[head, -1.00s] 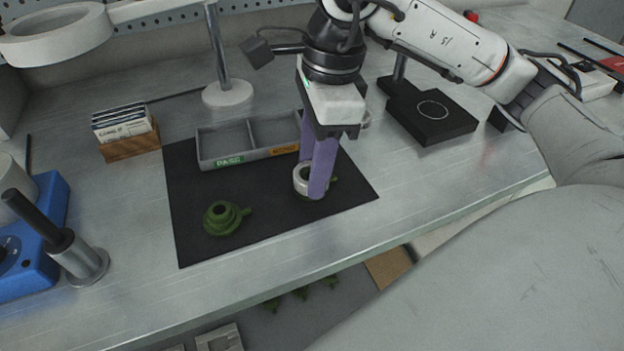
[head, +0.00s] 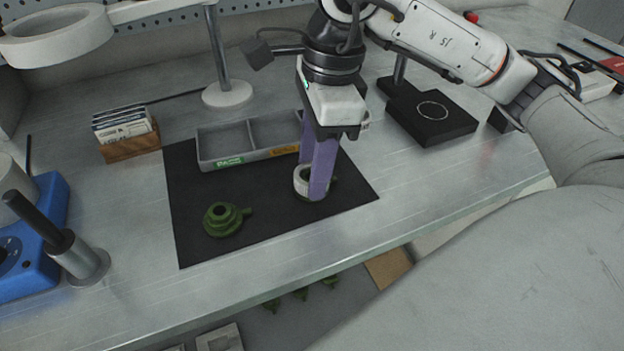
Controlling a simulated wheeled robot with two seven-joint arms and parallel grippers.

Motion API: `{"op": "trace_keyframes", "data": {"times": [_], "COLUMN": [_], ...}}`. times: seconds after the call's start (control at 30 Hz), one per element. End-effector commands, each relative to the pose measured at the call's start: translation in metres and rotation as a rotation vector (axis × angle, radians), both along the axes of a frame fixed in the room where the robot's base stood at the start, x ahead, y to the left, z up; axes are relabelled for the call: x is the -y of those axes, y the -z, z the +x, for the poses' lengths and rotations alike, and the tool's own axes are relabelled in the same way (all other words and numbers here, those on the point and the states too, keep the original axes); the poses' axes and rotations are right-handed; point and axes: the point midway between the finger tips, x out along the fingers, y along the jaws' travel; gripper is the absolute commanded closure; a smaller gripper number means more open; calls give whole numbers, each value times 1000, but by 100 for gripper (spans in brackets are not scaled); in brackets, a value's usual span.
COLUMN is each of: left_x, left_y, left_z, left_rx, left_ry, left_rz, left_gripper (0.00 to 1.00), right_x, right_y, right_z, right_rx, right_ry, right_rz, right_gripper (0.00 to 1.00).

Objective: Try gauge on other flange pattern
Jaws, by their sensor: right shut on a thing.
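A green flange pattern (head: 223,219) lies on the black mat (head: 200,249), left of my right gripper. My right gripper (head: 312,187) points down over the right part of the mat, its purple fingers shut on a light grey ring gauge (head: 299,183). The gauge sits low, at or just above the mat. A small dark green bit shows just right of the fingers, beside the gauge; the fingers and gauge hide most of what is there. My left gripper is out of view.
A grey two-compartment tray (head: 222,150) with green PASS and orange labels stands at the mat's back edge. A card holder (head: 130,145), a blue machine (head: 40,215) and a black stand (head: 432,112) are around. The mat's front middle is clear.

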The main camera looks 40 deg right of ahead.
Motion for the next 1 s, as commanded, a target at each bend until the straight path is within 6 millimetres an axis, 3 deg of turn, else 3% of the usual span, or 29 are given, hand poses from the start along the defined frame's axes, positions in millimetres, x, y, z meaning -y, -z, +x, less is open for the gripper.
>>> {"op": "trace_keyframes", "data": {"times": [1.0], "left_x": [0], "left_y": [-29], "left_z": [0], "left_rx": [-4], "left_ry": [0], "left_rz": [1], "left_gripper": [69], "right_x": [0], "right_y": [-44], "right_z": [1], "right_rx": [5], "right_ry": [1], "right_rz": [1], "right_gripper": [86]}}
